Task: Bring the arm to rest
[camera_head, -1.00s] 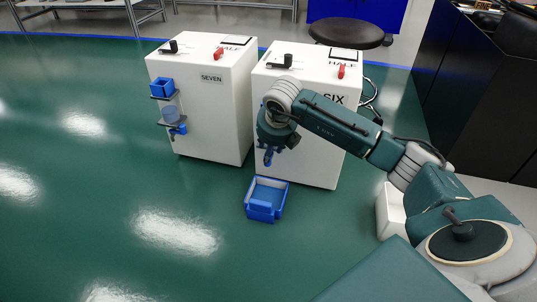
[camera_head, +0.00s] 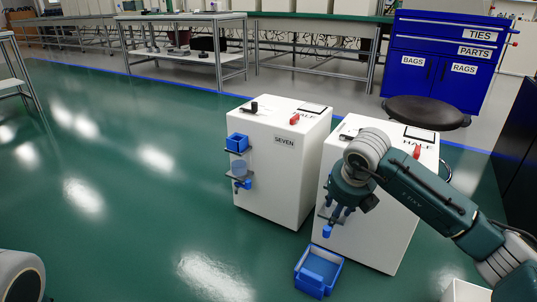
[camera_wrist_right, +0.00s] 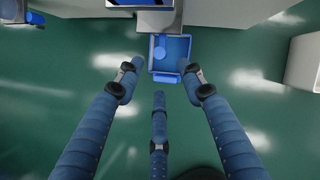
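My right arm comes in from the right in the head view. Its gripper (camera_head: 340,212) hangs fingers-down in front of the right white cabinet (camera_head: 385,235), covering part of its front. In the right wrist view the three blue fingers of my right gripper (camera_wrist_right: 160,83) are spread apart with nothing between them. Beyond the fingertips a blue bin (camera_wrist_right: 172,66) lies on the floor; it also shows in the head view (camera_head: 309,283), below the gripper. My left gripper is not in view.
The left white cabinet marked SEVEN (camera_head: 284,175) stands beside the right one and carries a blue dispenser (camera_head: 239,169). A dark round stool (camera_head: 427,111) and a blue drawer cabinet (camera_head: 440,60) stand behind. The green floor (camera_head: 130,200) to the left is clear.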

